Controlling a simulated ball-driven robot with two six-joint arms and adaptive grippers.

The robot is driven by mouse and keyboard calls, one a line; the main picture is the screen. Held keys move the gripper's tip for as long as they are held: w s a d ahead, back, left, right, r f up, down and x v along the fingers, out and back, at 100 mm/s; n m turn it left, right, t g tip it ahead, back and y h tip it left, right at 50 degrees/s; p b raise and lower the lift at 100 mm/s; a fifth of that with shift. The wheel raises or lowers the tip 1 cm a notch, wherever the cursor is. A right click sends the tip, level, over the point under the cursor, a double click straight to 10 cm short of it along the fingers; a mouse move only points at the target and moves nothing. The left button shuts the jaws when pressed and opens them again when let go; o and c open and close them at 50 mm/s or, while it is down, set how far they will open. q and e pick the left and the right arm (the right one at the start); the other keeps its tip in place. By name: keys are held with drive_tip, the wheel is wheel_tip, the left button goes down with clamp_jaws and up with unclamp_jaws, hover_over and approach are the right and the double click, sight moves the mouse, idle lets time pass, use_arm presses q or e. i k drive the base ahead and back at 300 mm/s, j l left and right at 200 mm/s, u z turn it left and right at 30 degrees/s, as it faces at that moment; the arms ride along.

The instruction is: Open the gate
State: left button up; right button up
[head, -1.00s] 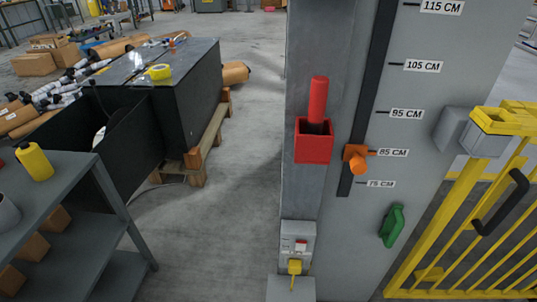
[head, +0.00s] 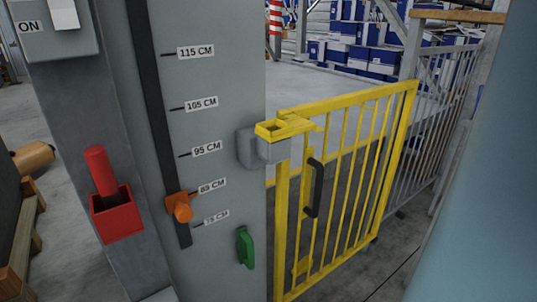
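The yellow barred gate (head: 346,165) stands right of the grey post in the head view. It appears shut, its near end meeting a grey latch block (head: 262,148) on the post. A yellow latch piece (head: 284,126) sits on top at that end. A black handle (head: 314,188) is fixed upright on the gate's near side. The gate's lower near corner is cut off by the picture's edge. Neither of my grippers is in view.
The grey post (head: 225,100) carries a height scale, an orange knob (head: 180,207), a green handle (head: 245,247) and a red holder (head: 117,214). A grey railing (head: 425,130) continues beyond the gate. A pale blue surface (head: 475,180) blocks the right side.

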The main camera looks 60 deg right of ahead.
sight(292, 122)
drive_tip(key=z, duration=2.5)
